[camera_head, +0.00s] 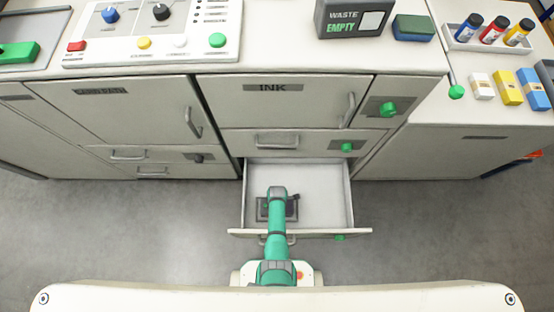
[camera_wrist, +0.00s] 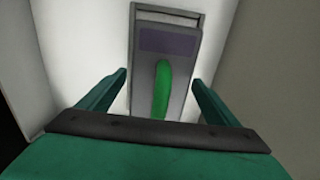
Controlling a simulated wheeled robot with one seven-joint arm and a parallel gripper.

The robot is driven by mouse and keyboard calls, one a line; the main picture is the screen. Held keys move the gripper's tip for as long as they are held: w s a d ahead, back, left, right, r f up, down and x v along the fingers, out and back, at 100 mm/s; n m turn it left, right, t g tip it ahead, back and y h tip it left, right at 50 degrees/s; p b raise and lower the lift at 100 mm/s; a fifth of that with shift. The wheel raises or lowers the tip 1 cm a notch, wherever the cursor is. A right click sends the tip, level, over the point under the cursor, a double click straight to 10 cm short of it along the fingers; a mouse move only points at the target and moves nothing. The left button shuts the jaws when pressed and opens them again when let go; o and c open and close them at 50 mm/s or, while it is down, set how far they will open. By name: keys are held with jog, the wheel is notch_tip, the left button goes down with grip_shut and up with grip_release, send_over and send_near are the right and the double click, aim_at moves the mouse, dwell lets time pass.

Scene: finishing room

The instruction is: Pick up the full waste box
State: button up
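A dark grey box (camera_head: 262,210) sits in the open drawer (camera_head: 325,195), partly hidden by my arm. The wrist view shows a grey box (camera_wrist: 163,40) with a green handle (camera_wrist: 162,90) and a dark purple label panel; no words can be read on it. My gripper (camera_wrist: 159,82) is open. Its two teal fingers point toward the box, one on each side of the handle, with visible gaps to it. How far the fingertips are above the box is hard to tell. In the head view my gripper is mostly hidden beneath my arm.
Drawer walls stand close around my gripper; the drawer's right part is bare. On the counter above are a dark box reading WASTE EMPTY (camera_head: 350,20), a control panel (camera_head: 155,30), a blue-green block (camera_head: 413,27) and a tray of bottles (camera_head: 460,40). The INK cabinet (camera_head: 290,100) is behind the drawer.

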jog(key=c, duration=1.8)
jog(key=shift+w+r, duration=0.1)
